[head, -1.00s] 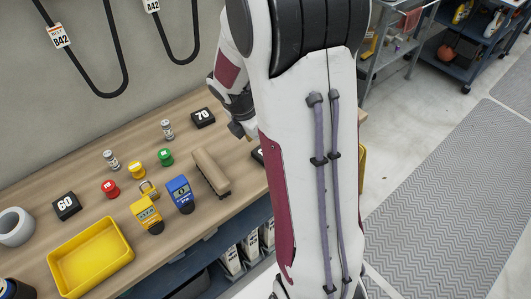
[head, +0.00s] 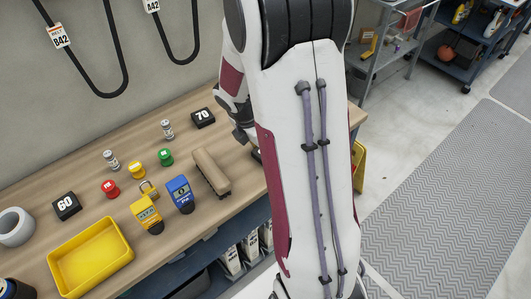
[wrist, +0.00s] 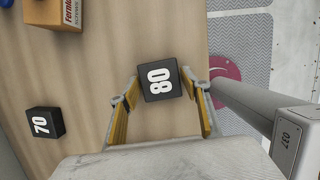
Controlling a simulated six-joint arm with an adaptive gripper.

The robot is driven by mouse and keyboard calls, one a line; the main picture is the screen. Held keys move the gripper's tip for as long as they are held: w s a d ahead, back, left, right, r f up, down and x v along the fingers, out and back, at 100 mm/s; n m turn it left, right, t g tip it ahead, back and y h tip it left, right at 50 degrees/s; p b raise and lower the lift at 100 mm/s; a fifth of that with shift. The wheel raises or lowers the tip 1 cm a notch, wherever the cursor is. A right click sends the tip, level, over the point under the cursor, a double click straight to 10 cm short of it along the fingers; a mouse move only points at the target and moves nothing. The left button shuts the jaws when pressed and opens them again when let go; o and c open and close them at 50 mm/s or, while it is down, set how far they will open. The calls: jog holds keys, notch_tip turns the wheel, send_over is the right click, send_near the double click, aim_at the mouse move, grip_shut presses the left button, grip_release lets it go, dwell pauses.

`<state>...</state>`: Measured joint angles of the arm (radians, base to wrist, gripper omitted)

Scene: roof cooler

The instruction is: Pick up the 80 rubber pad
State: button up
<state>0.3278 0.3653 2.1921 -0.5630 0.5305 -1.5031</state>
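The 80 rubber pad (wrist: 160,81) is a black block with a white 80 on its top, seen in the wrist view on the wooden bench. My gripper (wrist: 160,77) is open, with one yellow-lined finger on each side of the pad. The pad lies between the fingertips, and I cannot tell whether either finger touches it. In the head view my arm hides most or all of the pad. A similar black pad marked 70 (wrist: 44,122) sits to the left in the wrist view; it also shows in the head view (head: 203,118).
A cardboard box (wrist: 56,14) stands at the wrist view's top left. A grey post (wrist: 245,107) is at the right.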

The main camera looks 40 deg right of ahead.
jog(key=c, duration=0.6)
jog(key=shift+r, duration=0.15)
jog(key=shift+r, duration=4.9)
